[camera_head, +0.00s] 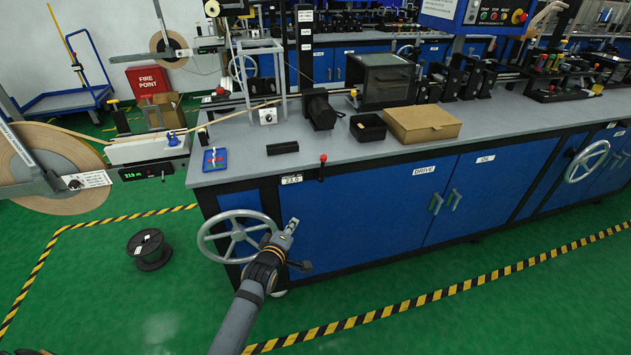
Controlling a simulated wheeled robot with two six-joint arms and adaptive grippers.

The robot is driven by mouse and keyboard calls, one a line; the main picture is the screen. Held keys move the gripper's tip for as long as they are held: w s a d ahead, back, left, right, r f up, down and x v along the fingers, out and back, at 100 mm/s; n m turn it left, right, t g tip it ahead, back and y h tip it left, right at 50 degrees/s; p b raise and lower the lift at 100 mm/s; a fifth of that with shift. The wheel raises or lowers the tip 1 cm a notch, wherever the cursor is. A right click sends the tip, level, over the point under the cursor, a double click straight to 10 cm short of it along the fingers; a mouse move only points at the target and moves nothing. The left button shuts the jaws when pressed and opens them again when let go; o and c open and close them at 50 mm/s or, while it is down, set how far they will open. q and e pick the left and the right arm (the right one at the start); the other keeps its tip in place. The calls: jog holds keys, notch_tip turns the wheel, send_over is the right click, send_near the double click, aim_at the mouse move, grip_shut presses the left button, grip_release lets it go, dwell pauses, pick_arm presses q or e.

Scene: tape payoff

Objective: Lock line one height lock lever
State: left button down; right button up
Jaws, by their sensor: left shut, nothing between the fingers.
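A small black lever with a red knob (323,159) stands upright at the front edge of the bench, next to the 23.0 plate; it is probably the height lock lever, though no label on it can be read. A grey handwheel (228,240) is on the bench's left front, below the plate. My left gripper (292,226) is shut and empty. It appears in front of the blue panel, right of the handwheel and below the red-knobbed lever, apart from that lever. A dark knob or handle (302,265) shows just beside my left wrist. My right gripper is not in view.
The blue bench (375,205) has a DRIVE door and a second handwheel (587,161) farther right. A cardboard box (420,123) and a black tray (368,127) sit on top. A black spool (149,249) lies on the green floor at left. The floor in front is clear.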

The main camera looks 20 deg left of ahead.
pick_arm(q)
notch_tip(320, 180, up, 12)
jog(key=n+t+b, duration=0.1)
jog(key=n+t, duration=0.1)
jog(key=n, duration=0.1)
jog(key=shift+w+d+t, duration=0.25)
jog(key=shift+w+t, duration=0.1)
jog(key=shift+t, duration=0.05)
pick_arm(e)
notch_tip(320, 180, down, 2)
pick_arm(q)
send_near(322, 168)
jog(key=w+a+r, duration=0.1)
jog(key=w+a, duration=0.2)
jog(key=a, duration=0.1)
jog(key=w+d, duration=0.1)
jog(key=w, duration=0.1)
jog(key=w+d, duration=0.1)
jog(key=shift+w+d+b, duration=0.3)
jog(key=shift+w+d, duration=0.05)
jog(key=shift+w, duration=0.05)
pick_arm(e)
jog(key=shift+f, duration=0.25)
